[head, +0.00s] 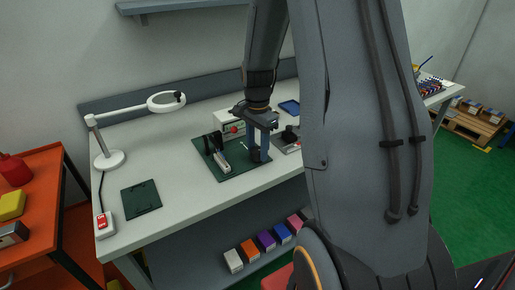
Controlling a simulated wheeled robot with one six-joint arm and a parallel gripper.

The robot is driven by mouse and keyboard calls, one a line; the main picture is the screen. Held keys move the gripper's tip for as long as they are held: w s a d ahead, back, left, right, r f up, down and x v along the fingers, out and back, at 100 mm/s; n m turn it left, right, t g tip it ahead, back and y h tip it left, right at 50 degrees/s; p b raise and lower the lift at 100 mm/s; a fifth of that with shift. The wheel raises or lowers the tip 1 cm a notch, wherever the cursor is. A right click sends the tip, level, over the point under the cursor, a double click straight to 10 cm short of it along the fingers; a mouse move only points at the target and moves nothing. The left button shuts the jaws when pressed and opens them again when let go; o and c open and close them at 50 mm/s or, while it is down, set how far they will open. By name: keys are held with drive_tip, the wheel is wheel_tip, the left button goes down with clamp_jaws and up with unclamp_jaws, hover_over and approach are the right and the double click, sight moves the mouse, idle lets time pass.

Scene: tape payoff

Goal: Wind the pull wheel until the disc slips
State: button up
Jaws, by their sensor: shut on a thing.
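My gripper (260,153) points down at the right part of a dark green mat (234,176) on the workbench. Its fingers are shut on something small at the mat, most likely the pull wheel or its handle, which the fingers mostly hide. Left of my gripper, on the same mat, stands a small device (220,160) with dark upright parts and a pale, blue-marked body. I cannot tell at this size which part is the disc, or whether it turns or slips.
A white box with a red button (232,128) stands behind the mat. A dark item on a grey plate (287,142) is close on the right. A magnifier lamp (109,158), a small green mat (141,199) and a red switch box (104,222) are left. My arm hides the bench's right part.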

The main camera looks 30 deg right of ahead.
sight(258, 150)
idle(0.3)
drive_tip(key=o, duration=1)
drive_tip(key=shift+o, duration=0.2)
drive_tip(key=shift+r+b, duration=0.9)
drive_tip(key=shift+r, duration=3.05)
